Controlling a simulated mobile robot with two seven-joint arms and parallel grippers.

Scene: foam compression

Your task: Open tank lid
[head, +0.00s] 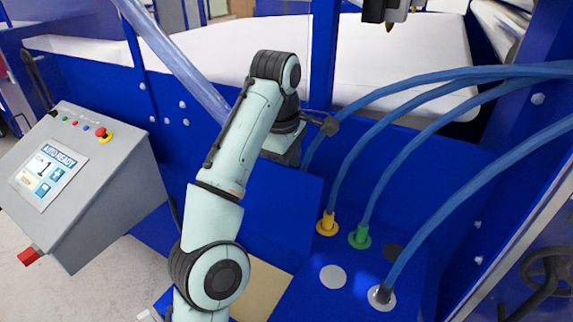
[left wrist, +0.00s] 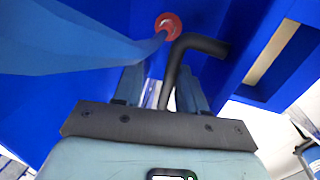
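A dark bent bar handle (left wrist: 177,70) shows in the left wrist view, with one end turning right. A dark bar with a knob-like end (head: 328,126) shows beside my left gripper (head: 287,150) in the head view. In the left wrist view, my left gripper (left wrist: 160,92) has its fingers apart, with the bar between them. The bar is close to the right finger, and a gap shows on its left. Contact is unclear. A blue panel (head: 285,208) lies below the gripper; I cannot tell whether it is the tank lid.
Blue hoses (head: 350,155) run to a yellow fitting (head: 327,224) and a green fitting (head: 360,237). A hose meets a red fitting (left wrist: 168,25) near the left gripper. A grey control box (head: 78,180) stands left. White foam (head: 400,60) lies behind the blue frame.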

